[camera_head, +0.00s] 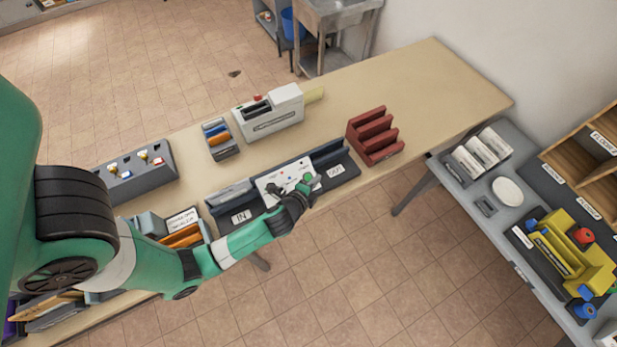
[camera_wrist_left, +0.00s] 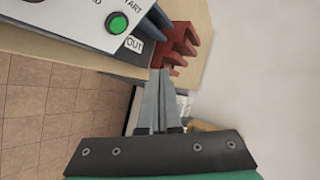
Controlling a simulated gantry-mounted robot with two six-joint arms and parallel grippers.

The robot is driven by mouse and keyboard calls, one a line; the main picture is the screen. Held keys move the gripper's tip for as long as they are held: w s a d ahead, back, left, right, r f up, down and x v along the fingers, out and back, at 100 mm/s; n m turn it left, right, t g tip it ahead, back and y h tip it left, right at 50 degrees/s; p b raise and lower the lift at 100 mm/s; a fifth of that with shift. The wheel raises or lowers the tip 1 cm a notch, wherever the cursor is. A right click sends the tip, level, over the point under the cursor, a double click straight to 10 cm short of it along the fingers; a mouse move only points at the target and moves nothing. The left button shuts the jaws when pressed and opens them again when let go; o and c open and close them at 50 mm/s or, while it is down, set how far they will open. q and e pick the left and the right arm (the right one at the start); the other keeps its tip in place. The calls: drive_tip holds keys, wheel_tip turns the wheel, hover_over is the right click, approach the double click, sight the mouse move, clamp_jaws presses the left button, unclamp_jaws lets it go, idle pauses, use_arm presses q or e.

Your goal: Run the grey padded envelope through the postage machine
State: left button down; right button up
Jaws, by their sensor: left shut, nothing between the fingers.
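The postage machine has a white control panel (camera_head: 275,184) with a tray labelled IN on its left and one labelled OUT on its right. In the left wrist view, the panel (camera_wrist_left: 75,17) carries a green START button (camera_wrist_left: 117,22). A flat grey piece (camera_head: 232,190) shows in the IN tray; I cannot tell for sure if it is the padded envelope. My left gripper (camera_head: 308,183) is over the panel's right end, near the OUT side. Its fingers, also in the left wrist view (camera_wrist_left: 158,85), are shut and empty, with the button off to their left. My right gripper is out of view.
A dark red rack (camera_head: 375,135) stands right of the OUT tray. A white machine (camera_head: 268,112) and a grey switch box (camera_head: 137,172) stand behind. Orange envelopes (camera_head: 183,238) sit left of the machine. The table's right end (camera_head: 430,85) is clear.

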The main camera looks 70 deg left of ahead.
sight(308, 179)
use_arm(q)
drive_tip(key=a+f+b, duration=0.1)
drive_tip(key=f, duration=0.1)
drive_tip(key=a+f+b, duration=0.3)
drive_tip(key=f+b, duration=0.1)
drive_tip(key=shift+s+a+f, duration=0.2)
drive_tip(key=shift+s+f, duration=0.15)
drive_tip(key=shift+a+f, duration=0.25)
idle(1.7)
drive_tip(key=shift+s+a+f, duration=0.1)
drive_tip(key=shift+a+f, duration=0.1)
drive_tip(key=shift+f, duration=0.15)
